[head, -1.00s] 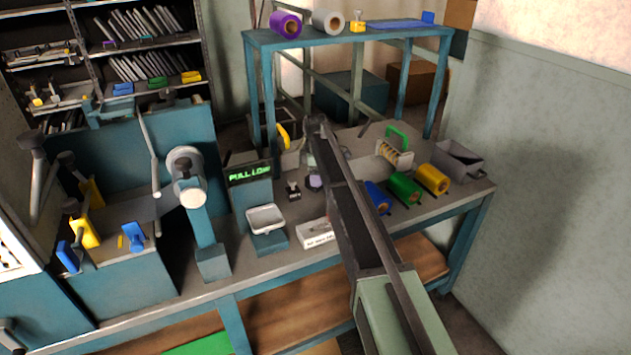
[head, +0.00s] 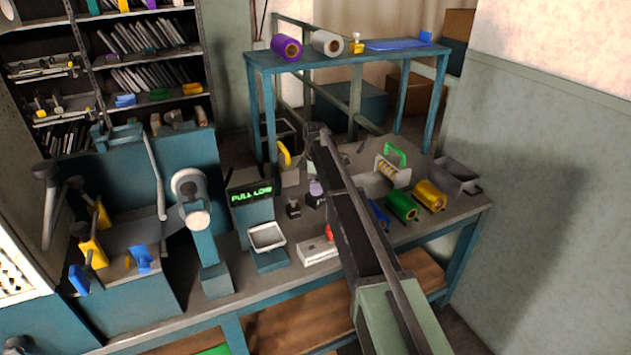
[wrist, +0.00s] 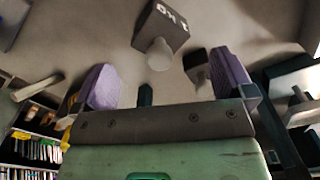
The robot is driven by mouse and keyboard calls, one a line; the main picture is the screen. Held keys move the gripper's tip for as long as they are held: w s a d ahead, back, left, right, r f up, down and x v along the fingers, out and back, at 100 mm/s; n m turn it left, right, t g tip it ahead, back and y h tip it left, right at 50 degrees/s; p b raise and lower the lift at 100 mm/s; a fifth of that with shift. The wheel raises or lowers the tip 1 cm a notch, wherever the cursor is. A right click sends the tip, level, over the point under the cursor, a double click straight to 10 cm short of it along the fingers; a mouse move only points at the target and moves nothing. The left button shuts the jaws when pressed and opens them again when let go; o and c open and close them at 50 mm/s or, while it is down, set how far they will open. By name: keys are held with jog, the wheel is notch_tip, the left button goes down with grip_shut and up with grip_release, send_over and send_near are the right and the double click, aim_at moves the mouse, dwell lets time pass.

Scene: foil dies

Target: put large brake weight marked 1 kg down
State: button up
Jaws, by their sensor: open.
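The large brake weight (wrist: 162,30) is a dark block with a pale knob. Its white marking appears upside down in the wrist view. It stands on the grey bench, just beyond my fingertips, and touches neither pad. My gripper (wrist: 167,68) is open, its two purple pads wide apart, with the weight's knob in line with the gap. In the head view, my gripper (head: 317,187) shows as a small purple patch above the dark weight (head: 313,201), largely hidden by my arm. A smaller dark weight (wrist: 197,68) stands beside it, also in the head view (head: 293,208).
The display stand marked PULL LOG (head: 251,195) and a pale tray (head: 267,237) are left of the weights. A white box (head: 317,250) is in front. Green (head: 402,206) and yellow (head: 430,195) rolls lie right. A raised shelf (head: 350,55) stands behind.

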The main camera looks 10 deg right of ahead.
notch_tip(320, 180, up, 8)
jog(key=p, duration=0.6)
jog(key=s+m, duration=0.2)
jog(key=s, duration=0.5)
jog(key=s+m, duration=0.3)
jog(key=s, duration=0.5)
jog(key=s+m, duration=0.2)
jog(key=s, duration=0.6)
jog(key=shift+d+m, duration=0.2)
jog(key=shift+m, duration=0.2)
jog(key=s+m, duration=0.8)
jog(key=s, duration=1)
jog(key=shift+m, duration=0.3)
